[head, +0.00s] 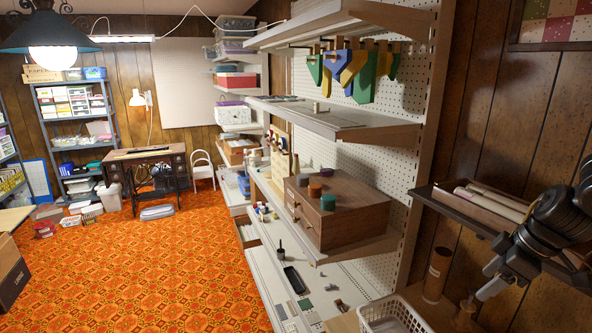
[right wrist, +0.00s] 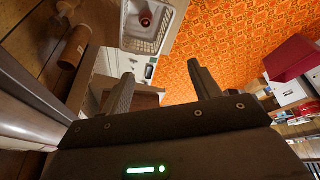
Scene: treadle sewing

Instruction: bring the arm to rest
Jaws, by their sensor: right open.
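My right gripper (head: 490,278) shows at the right edge of the head view, on a dark jointed arm beside the wood-panelled wall. In the right wrist view its two dark fingers (right wrist: 162,86) are spread apart with nothing between them. It is clear of the shelves and touches nothing that I can see. My left gripper and left arm are out of view.
A white basket (head: 388,318) and a brown tube (head: 437,275) stand below and left of my right gripper. A wall ledge (head: 452,203) holding rolls is close to the arm. Shelving with a wooden drawer box (head: 345,222) stands left. The orange carpet (head: 150,270) is open.

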